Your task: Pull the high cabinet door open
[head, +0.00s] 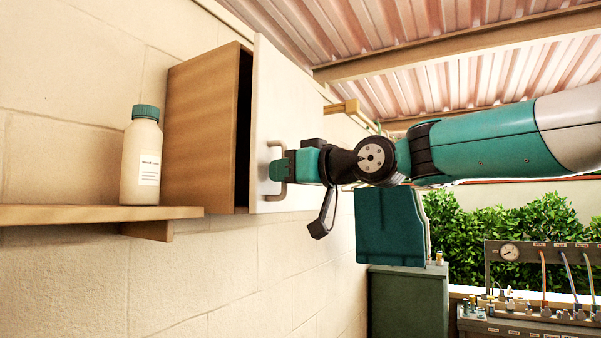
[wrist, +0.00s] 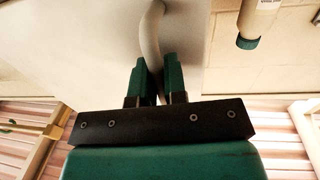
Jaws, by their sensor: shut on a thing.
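The high cabinet (head: 200,125) is a wooden box on the wall with a white door (head: 285,95). The door stands slightly ajar, with a dark gap along its near edge. A pale, curved bar handle (head: 284,191) is on the door's face. My gripper (head: 279,170) is shut on this handle, reaching in from the right. In the wrist view the handle (wrist: 150,35) runs between the two green fingers of my gripper (wrist: 157,78), with the white door (wrist: 95,45) behind. The inside of the cabinet is hidden.
A cream bottle with a green cap (head: 142,155) stands on a wooden shelf (head: 70,214) left of the cabinet. A green cabinet (head: 408,300) and a panel with a gauge and hoses (head: 540,255) stand lower right. A corrugated roof is overhead.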

